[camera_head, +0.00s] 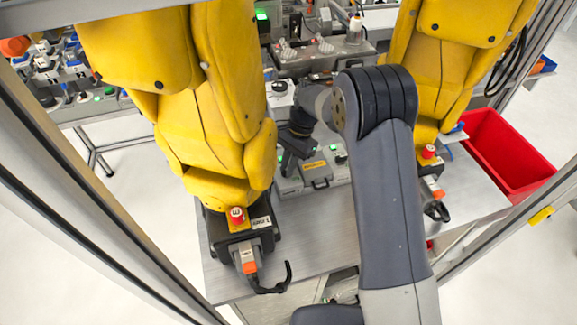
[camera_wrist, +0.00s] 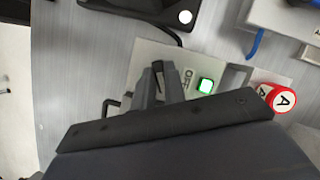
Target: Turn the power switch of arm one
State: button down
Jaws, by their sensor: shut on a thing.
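In the head view my gripper (camera_head: 287,162) points down at the table equipment behind the left yellow arm (camera_head: 205,95); the switch is hidden there.
A second yellow arm (camera_head: 440,65) stands at the right. A red bin (camera_head: 505,155) is at the far right. The grey table (camera_head: 318,235) is clear in front.

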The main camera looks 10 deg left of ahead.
jog(key=n+h, duration=0.1)
jog(key=n, duration=0.3)
jog(key=n+h+b, duration=0.1)
jog(key=n, duration=0.1)
jog(key=shift+w+a+n+g+h, duration=0.1)
jog(key=shift+a+n+g+h, duration=0.15)
jog(key=shift+n+g+h, duration=0.05)
jog(key=n+h, duration=0.1)
jog(key=n, duration=0.4)
jog(key=shift+a+h, duration=0.1)
jog(key=shift+h, duration=0.3)
jog(key=shift+n, duration=0.3)
jog(key=c, duration=1.5)
grip_release()
jog(key=shift+o, duration=0.2)
